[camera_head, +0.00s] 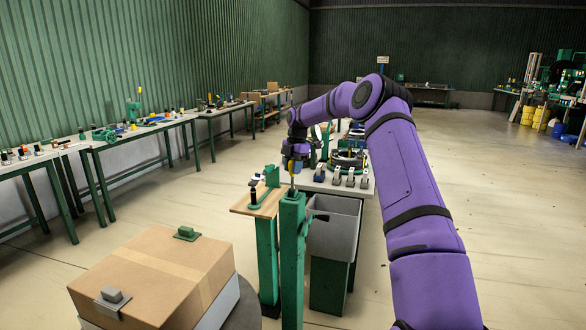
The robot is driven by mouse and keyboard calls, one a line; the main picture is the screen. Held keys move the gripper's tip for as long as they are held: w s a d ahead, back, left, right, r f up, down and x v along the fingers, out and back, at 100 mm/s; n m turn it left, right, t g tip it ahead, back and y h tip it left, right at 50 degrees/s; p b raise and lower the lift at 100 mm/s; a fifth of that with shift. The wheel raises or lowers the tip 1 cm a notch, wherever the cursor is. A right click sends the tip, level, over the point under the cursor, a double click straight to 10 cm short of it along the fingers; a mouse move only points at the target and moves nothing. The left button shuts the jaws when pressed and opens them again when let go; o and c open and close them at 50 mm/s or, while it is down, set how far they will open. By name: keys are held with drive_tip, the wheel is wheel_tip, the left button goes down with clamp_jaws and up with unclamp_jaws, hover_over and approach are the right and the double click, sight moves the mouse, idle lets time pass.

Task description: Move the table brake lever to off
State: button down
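My purple arm reaches forward, and my gripper (294,166) points down over the top of a green post (292,250) near the middle of the view. A thin, light upright piece shows at the top of this post, just under my gripper. I cannot tell whether it is the brake lever, or whether my gripper touches it. The fingers are too small to tell open from shut. Left of the post, a small wood-topped stand (241,208) carries a green bracket (272,176) and a dark upright handle (253,193). No off marking is readable.
A grey bin (334,230) stands right of the post. Behind it, a table (318,185) holds dark coils (347,158) and several grey clamps. A cardboard box (155,270) is at the front left. Benches (130,138) line the left wall.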

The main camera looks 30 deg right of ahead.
drive_tip(key=c, duration=0.8)
unclamp_jaws()
wheel_tip(320, 180, up, 10)
drive_tip(key=d, duration=0.2)
drive_tip(key=shift+w+r, duration=0.25)
